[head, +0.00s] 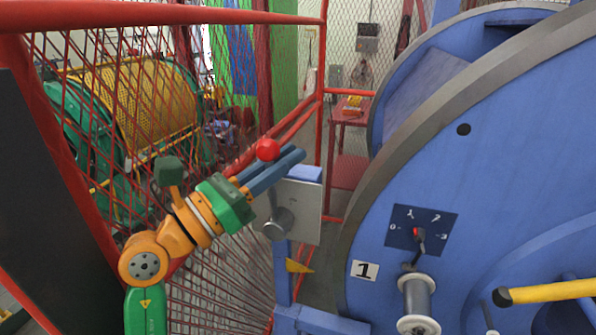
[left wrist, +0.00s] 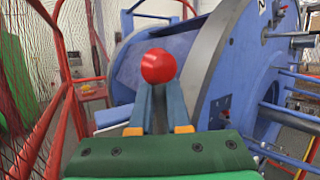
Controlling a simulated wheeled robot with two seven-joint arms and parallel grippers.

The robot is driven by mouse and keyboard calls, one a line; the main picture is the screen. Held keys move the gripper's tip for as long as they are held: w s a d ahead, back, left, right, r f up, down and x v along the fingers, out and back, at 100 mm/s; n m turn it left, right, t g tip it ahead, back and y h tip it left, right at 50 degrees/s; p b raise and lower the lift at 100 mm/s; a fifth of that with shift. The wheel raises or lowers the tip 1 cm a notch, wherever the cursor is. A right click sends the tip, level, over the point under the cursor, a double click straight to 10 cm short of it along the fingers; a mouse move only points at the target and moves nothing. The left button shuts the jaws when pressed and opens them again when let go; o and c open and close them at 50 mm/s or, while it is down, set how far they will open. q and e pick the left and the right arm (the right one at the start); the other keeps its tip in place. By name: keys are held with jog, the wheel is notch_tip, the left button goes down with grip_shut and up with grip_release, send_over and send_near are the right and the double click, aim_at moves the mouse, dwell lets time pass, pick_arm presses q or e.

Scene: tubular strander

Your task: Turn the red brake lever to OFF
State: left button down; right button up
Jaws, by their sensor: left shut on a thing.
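The red brake lever has a round red knob (head: 267,150) on a thin metal shaft, which runs down to a round grey hub (head: 277,222) on a grey plate. The lever stands close to upright. My left gripper (head: 294,158) comes in from the lower left, and its blue fingers are shut on the lever just below the knob. In the left wrist view the red knob (left wrist: 158,65) sits at the ends of the two fingers (left wrist: 158,105). The fingers hide part of the shaft. No OFF mark is readable. My right gripper is not in view.
A red mesh fence (head: 235,100) stands on the left, close to my arm. A large blue drum (head: 500,130) fills the right, with a 0-to-3 selector switch (head: 418,233). A yellow pointer (head: 298,267) is below the plate. A red table (head: 350,120) stands behind.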

pick_arm(q)
jog(key=c, duration=1)
grip_release()
jog(key=shift+w, duration=0.1)
jog(key=shift+o, duration=0.6)
jog(key=shift+w+d+f, duration=0.1)
jog(key=shift+w, duration=0.15)
jog(key=shift+s, duration=0.2)
